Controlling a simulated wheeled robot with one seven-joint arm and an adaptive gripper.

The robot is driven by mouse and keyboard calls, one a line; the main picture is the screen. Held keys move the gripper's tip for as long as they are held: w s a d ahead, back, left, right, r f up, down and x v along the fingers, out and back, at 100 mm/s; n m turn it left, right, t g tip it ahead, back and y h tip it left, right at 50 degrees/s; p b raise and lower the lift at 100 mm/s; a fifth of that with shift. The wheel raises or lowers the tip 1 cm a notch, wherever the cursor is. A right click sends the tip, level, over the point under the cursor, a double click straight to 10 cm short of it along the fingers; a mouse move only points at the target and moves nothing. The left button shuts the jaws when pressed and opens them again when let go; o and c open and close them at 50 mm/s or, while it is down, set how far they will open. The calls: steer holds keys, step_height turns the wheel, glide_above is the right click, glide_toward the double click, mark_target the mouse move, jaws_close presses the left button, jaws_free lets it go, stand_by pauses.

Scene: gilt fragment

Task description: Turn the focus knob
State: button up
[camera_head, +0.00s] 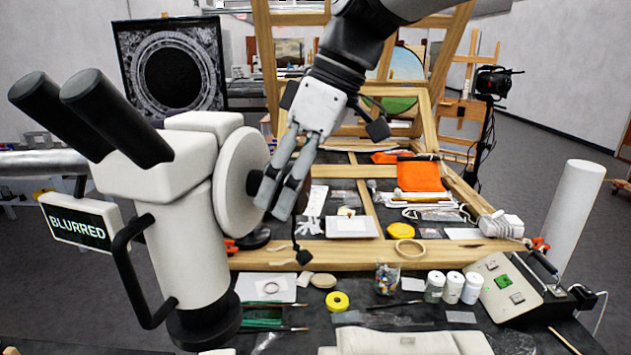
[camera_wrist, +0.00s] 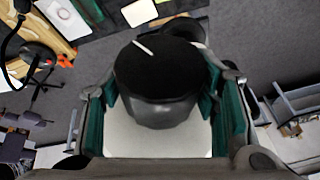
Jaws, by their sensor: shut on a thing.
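The white microscope (camera_head: 165,210) stands at the left, with two black eyepieces angled up to the left. The focus knob (camera_head: 253,183) is a dark knob on the microscope's round white side disc (camera_head: 232,180), mostly hidden by my fingers. In the wrist view the knob (camera_wrist: 160,85) is black with a short white line on its face, tilted to the upper left. My gripper (camera_head: 277,197) is shut on the knob, with a green-padded finger on each side of it in the wrist view. A sign (camera_head: 77,226) by the microscope reads "BLURRED".
A wooden frame (camera_head: 340,253) lies on the dark table right of the microscope. Around it are several white jars (camera_head: 453,287), yellow tape (camera_head: 337,301), an orange cloth (camera_head: 420,176) and a control box (camera_head: 508,290). A black handle (camera_head: 135,270) curves off the microscope's front left.

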steer(key=shift+w+m+g+y, duration=0.1)
steer(key=shift+m+g+y, duration=0.35)
steer(key=shift+g, duration=1.45)
steer(key=o, duration=1.2)
steer(key=v, duration=1.2)
steer(key=shift+w+f, duration=0.1)
